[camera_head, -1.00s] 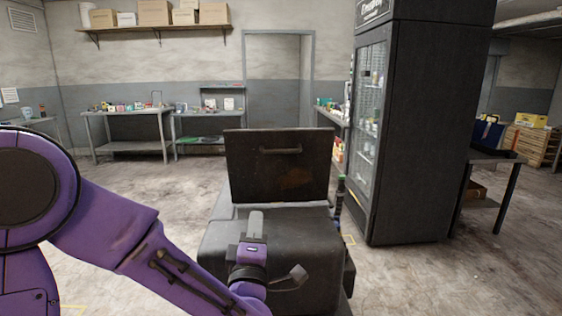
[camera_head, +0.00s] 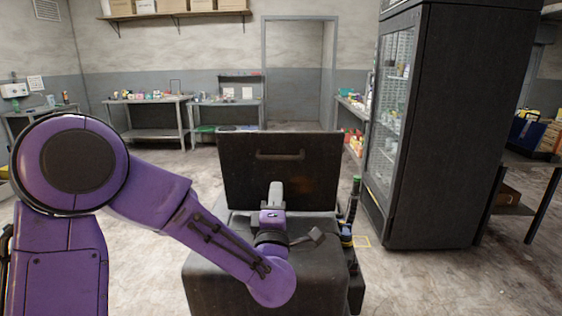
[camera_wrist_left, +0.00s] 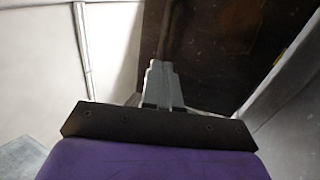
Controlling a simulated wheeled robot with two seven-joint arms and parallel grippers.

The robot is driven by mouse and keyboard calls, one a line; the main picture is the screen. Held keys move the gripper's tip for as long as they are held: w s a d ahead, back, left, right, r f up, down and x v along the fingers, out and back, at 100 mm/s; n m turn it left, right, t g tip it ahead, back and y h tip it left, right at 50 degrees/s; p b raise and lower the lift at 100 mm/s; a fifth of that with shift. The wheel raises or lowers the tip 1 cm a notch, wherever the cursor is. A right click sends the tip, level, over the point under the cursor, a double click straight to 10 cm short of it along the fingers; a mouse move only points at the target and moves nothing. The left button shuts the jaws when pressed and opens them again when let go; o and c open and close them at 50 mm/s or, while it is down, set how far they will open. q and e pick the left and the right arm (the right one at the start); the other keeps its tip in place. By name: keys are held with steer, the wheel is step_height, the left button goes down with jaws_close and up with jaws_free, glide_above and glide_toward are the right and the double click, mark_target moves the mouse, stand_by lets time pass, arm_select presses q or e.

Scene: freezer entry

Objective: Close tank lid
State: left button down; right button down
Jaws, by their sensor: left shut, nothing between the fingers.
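The tank (camera_head: 215,268) is a dark grey box in front of me. Its lid (camera_head: 232,170) stands raised at the back, near upright, with a bar handle (camera_head: 280,155) across its upper part. My left gripper (camera_head: 275,188) is shut and empty, reaching forward over the tank top, in front of the lid and below the handle. In the left wrist view the shut fingers (camera_wrist_left: 160,80) point toward the dark lid panel (camera_wrist_left: 225,60). Whether they touch it I cannot tell. My right gripper is not in view.
A tall dark glass-fronted cabinet (camera_head: 455,130) stands to the right of the tank. A thin dark upright object with a green top (camera_head: 356,182) is at the tank's right side. Workbenches (camera_head: 150,103) line the back wall. Floor to the left is open.

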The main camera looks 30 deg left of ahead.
mark_target(280, 159)
arm_select(q)
steer(key=p+x, duration=0.3)
steer(key=x, duration=0.5)
steer(key=shift+w+a, duration=0.1)
steer(key=shift+w, duration=0.1)
steer(key=shift+w+a, duration=0.1)
steer(key=shift+w, duration=0.15)
steer(key=shift+w+a, duration=0.1)
steer(key=shift+w, duration=0.05)
